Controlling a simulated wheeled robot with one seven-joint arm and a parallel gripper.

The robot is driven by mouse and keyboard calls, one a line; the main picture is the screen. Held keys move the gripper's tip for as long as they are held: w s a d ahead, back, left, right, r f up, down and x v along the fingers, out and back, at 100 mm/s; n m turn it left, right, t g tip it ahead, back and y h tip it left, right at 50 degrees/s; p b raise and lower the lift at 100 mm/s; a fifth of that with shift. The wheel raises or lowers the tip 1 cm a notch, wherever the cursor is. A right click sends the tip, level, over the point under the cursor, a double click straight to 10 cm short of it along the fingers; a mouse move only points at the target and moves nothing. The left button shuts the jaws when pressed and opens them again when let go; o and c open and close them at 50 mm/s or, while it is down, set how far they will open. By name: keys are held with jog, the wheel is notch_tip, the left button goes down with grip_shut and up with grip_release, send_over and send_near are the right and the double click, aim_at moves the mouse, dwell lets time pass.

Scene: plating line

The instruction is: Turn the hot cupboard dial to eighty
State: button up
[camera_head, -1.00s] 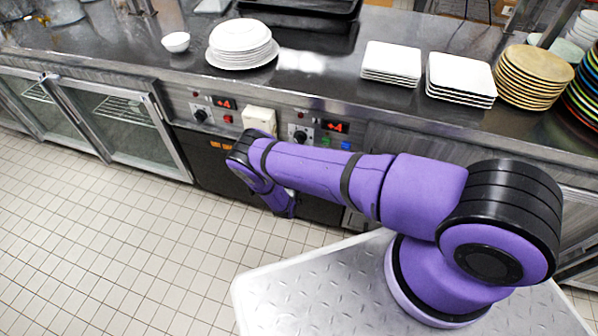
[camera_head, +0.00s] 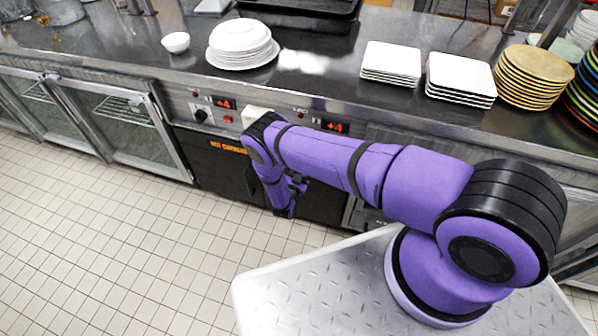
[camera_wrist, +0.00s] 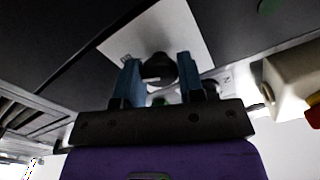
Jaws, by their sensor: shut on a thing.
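In the wrist view, a dark round dial (camera_wrist: 158,68) sits on a pale plate (camera_wrist: 180,25) on the dark panel. My gripper (camera_wrist: 159,72) has its two blue fingers shut on this dial, one on each side. In the head view my forearm covers the right-hand dial and my fingers. Another black dial (camera_head: 200,115) shows uncovered to the left, beside a red-lit display (camera_head: 224,104). A second red-lit display (camera_head: 335,127) shows just above my forearm. Orange lettering (camera_head: 228,147) marks the dark cupboard front. The dial's scale marks are too small to read.
A cream box (camera_wrist: 290,75) projects from the panel close to my gripper. The counter above holds a stack of round white plates (camera_head: 240,40), square white plates (camera_head: 391,62) and tan plates (camera_head: 535,75). Glass-fronted doors (camera_head: 120,125) stand left. The tiled floor in front is clear.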

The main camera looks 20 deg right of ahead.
jog(key=shift+m, duration=0.7)
jog(key=shift+f, duration=0.1)
jog(key=o, duration=0.9)
jog(key=v, duration=1.1)
